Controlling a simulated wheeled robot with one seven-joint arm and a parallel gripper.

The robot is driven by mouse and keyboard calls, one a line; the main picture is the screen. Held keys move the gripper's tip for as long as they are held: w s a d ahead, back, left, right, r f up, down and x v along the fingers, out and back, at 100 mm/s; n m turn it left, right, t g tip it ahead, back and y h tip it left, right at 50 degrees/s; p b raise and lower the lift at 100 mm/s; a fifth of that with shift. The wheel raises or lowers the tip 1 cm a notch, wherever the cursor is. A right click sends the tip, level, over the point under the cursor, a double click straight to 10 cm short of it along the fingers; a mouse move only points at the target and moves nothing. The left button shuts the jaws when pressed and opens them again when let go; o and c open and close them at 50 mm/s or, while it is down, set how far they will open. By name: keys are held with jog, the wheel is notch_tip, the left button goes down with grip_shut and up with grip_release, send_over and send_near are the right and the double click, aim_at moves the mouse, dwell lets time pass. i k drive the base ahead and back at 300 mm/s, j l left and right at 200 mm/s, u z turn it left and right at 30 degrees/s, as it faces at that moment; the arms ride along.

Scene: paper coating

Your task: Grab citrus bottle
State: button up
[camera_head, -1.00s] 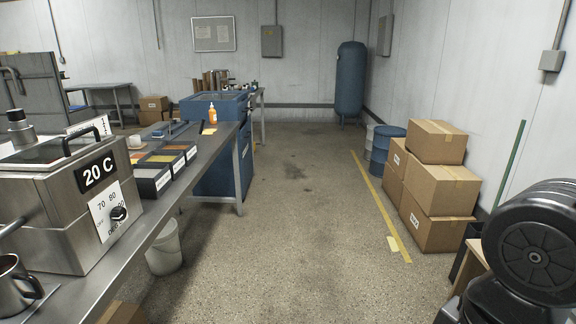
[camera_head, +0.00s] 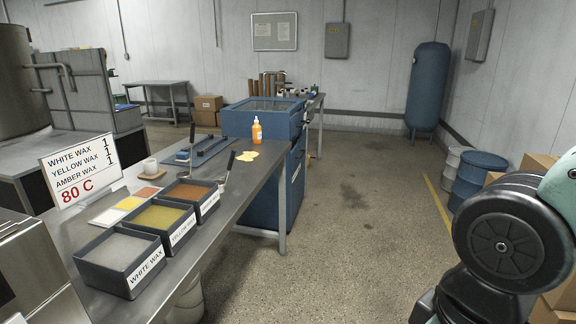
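The citrus bottle looks to be the small orange bottle (camera_head: 257,131) with a white tip. It stands upright near the far end of the steel bench (camera_head: 225,208), in front of the blue cabinet; its label is too small to read. My arm shows at the right edge of the picture, over the floor and well apart from the bottle. My gripper is not in view.
Three wax bins, white (camera_head: 118,262), yellow (camera_head: 158,222) and amber (camera_head: 195,196), line the bench edge. The blue cabinet (camera_head: 265,185) adjoins the bench. The aisle floor (camera_head: 345,220) is clear.

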aim_at(257, 128)
jog(key=i+u, duration=0.25)
jog(key=i, duration=0.3)
jog(key=i+u, duration=0.2)
jog(key=i, duration=0.35)
jog(key=i+l+u, duration=0.25)
jog(key=i, duration=0.3)
jog(key=i+l+u, duration=0.2)
jog(key=i, duration=0.35)
jog(key=i+l+u, duration=0.25)
jog(key=i, duration=0.25)
jog(key=i+l+u, duration=0.2)
jog(key=i+l, duration=0.25)
